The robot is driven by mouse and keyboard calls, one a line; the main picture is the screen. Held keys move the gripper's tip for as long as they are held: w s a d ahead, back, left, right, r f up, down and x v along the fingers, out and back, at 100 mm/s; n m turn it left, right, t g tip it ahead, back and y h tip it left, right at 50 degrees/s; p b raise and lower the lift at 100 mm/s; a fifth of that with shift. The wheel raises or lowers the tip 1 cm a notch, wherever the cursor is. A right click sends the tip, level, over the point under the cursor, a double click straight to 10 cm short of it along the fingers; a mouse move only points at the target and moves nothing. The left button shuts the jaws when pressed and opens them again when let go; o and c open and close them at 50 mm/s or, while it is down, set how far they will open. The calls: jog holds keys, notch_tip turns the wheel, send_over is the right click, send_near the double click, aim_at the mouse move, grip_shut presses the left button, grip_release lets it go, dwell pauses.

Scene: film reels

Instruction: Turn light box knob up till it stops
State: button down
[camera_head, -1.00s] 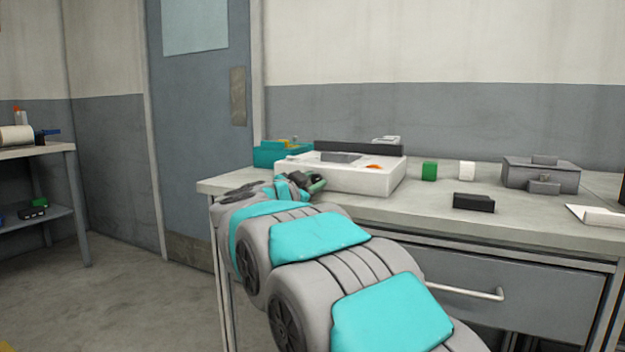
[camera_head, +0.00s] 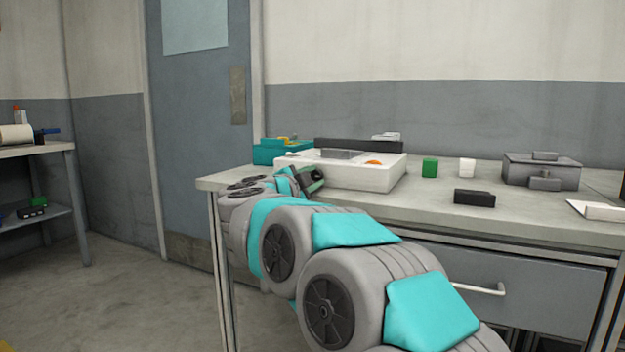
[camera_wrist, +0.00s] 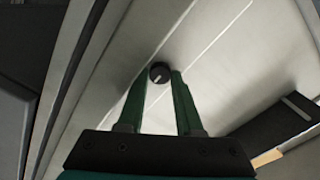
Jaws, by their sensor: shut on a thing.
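The light box (camera_head: 370,176) is a white slab on the bench, with a grey piece and an orange spot on top. My gripper (camera_head: 313,182) is at its front left face, seen from behind my arm. In the wrist view, my gripper's green fingers (camera_wrist: 160,82) are closed on the light box knob (camera_wrist: 160,72), a small dark round knob with a pale pointer line. The fingertips sit on either side of it. The knob is hidden in the head view. The pale panel of the light box (camera_wrist: 215,60) fills much of the wrist view.
On the bench (camera_head: 400,215) stand a teal box (camera_head: 275,155), a green block (camera_head: 430,167), a white block (camera_head: 467,168), a black box (camera_head: 474,198) and a grey case (camera_head: 540,174). A drawer handle (camera_head: 480,289) juts out below the bench top.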

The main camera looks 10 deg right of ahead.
jog(key=c, duration=0.6)
grip_release()
jog(key=shift+f, duration=0.1)
